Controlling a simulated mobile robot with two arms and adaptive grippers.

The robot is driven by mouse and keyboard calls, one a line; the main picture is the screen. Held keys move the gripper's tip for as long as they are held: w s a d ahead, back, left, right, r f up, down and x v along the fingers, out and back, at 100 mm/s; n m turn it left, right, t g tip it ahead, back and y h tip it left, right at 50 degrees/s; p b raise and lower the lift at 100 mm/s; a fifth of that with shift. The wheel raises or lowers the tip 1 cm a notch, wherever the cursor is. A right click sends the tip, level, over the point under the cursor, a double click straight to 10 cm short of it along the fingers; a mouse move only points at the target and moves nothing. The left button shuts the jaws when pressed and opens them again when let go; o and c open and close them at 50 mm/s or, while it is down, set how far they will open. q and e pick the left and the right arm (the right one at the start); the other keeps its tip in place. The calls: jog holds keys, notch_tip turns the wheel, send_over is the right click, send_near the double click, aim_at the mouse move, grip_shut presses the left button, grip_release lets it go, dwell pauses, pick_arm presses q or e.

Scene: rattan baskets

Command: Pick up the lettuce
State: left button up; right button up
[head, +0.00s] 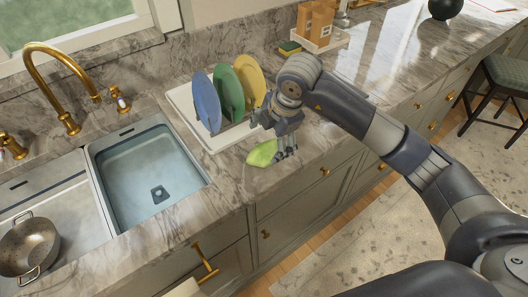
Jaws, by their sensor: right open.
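The lettuce (262,153) is a light green, leaf-like piece lying on the marble counter near its front edge, just in front of the dish rack. My right gripper (287,150) is open and points down at the right end of the lettuce. Its fingers are very close to the lettuce; I cannot tell whether they touch it. Most of the lettuce shows to the left of the fingers. My left gripper is not in view.
A white rack (222,137) holding a blue plate (206,102), a green plate (229,95) and a yellow plate (249,80) stands right behind the lettuce. A sink (150,165) lies to the left, with a metal colander (30,245).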

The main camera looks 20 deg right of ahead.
aim_at(268, 150)
jog(key=shift+h, duration=0.3)
jog(key=x, duration=0.1)
jog(key=p+x, duration=0.1)
jog(key=x, duration=0.1)
jog(key=d+x, duration=0.1)
jog(key=x, duration=0.1)
jog(key=shift+w+f+p, duration=0.15)
jog(key=shift+w+p, duration=0.1)
jog(key=shift+p, duration=0.05)
jog(key=shift+w+f+p, duration=0.2)
jog(key=shift+f+p, duration=0.3)
jog(key=shift+p, duration=0.1)
jog(key=p+x, duration=0.1)
jog(key=x, duration=0.2)
jog(key=shift+d, duration=0.1)
jog(key=shift+w+f, duration=0.2)
jog(key=shift+f, duration=0.35)
jog(key=c, duration=1.2)
